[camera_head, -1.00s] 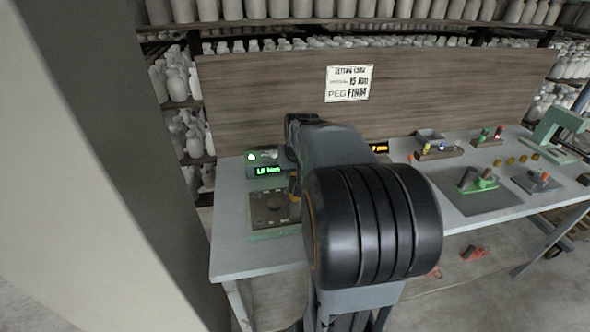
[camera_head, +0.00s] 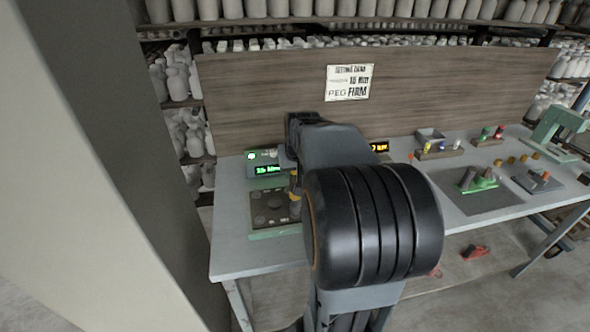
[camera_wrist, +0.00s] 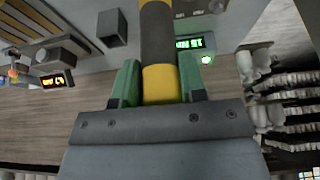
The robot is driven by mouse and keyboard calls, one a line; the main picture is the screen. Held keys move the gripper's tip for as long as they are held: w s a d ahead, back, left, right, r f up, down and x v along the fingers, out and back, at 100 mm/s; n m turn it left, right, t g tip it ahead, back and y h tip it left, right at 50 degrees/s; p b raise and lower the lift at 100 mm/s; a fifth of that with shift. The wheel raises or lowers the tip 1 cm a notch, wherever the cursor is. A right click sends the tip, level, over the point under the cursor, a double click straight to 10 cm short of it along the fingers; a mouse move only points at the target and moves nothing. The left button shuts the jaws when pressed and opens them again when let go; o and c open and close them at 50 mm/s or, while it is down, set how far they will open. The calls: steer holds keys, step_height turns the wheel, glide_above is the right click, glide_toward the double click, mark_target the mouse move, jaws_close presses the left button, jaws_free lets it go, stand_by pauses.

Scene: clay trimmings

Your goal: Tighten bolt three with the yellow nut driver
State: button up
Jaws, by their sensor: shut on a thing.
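My gripper (camera_wrist: 160,84) is shut on the yellow nut driver (camera_wrist: 160,82), which has yellow and dark grey bands, in the wrist view. The driver runs up out of the top of that view, so its working end is hidden there. In the head view a bit of the yellow nut driver (camera_head: 295,184) shows beside my arm, at the right edge of the dark bolt plate (camera_head: 264,220). The plate has several dark round bolts on a green base. My arm hides its right part. I cannot tell which bolt is number three or whether the driver touches one.
A box with a green-lit display (camera_head: 267,170) stands behind the plate. An amber display (camera_head: 379,147) is right of my arm. Further right are a rack with coloured pieces (camera_head: 438,154) and a dark mat (camera_head: 486,203). A wooden board (camera_head: 270,95) closes the back.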

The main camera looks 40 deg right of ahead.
steer(key=shift+f+b, duration=1)
steer(key=shift+b, duration=0.1)
stand_by(2.2)
steer(key=shift+s+f, duration=0.15)
steer(key=shift+f, duration=0.15)
stand_by(2.4)
